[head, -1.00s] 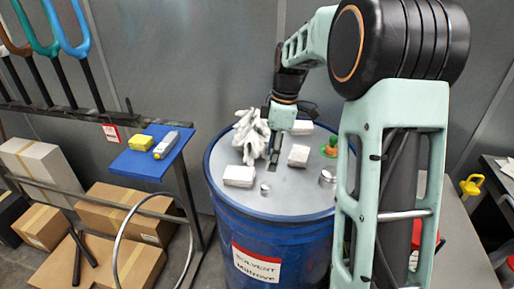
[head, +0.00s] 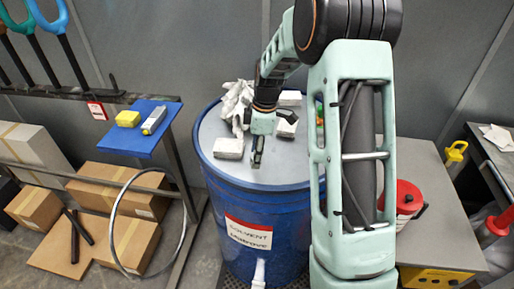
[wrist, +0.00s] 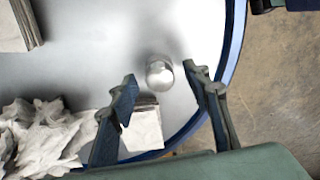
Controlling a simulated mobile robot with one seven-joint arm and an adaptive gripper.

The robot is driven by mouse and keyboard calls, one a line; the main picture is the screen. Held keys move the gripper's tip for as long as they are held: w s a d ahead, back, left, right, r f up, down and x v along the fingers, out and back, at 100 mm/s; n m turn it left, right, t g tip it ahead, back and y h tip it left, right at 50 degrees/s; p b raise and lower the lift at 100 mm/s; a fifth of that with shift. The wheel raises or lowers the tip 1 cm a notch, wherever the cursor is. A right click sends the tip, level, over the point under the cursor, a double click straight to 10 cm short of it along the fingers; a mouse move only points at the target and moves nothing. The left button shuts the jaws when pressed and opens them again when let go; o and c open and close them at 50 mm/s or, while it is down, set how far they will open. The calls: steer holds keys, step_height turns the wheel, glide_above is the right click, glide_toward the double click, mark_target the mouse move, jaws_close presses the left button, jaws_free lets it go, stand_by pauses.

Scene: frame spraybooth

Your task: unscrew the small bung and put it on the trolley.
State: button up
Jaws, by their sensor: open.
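The small bung (wrist: 158,73) is a shiny round metal cap on the grey lid of the blue drum, near its rim. In the wrist view it shows between the two fingertips of my gripper (wrist: 160,80), which are apart and empty. I cannot tell how far above the lid the tips are. In the head view my gripper (head: 257,160) points down over the front of the lid (head: 285,170) and hides the bung. A grey-topped unit (head: 430,225) at the right may be the trolley, but I cannot tell for sure.
White blocks (head: 229,148) and a crumpled white cloth (head: 237,100) lie on the lid near my gripper. A red can (head: 402,200) stands on the grey unit. Boxes (head: 110,190) are on the floor.

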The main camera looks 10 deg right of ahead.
steer(key=c, duration=1.1)
steer(key=n, duration=0.4)
steer(key=shift+n, duration=0.3)
steer(key=shift+g, duration=0.3)
steer(key=n+p, duration=0.1)
steer(key=n, duration=0.3)
steer(key=shift+w+n+p, duration=0.1)
steer(key=shift+n+p, duration=0.2)
steer(key=shift+p, duration=0.05)
steer(key=shift+r+n, duration=0.15)
steer(key=shift+n, duration=0.15)
steer(key=n+p, duration=0.1)
steer(key=n, duration=0.1)
steer(key=shift+n+g+h+p, duration=0.3)
steer(key=shift+p, duration=0.05)
steer(key=shift+n, duration=0.7)
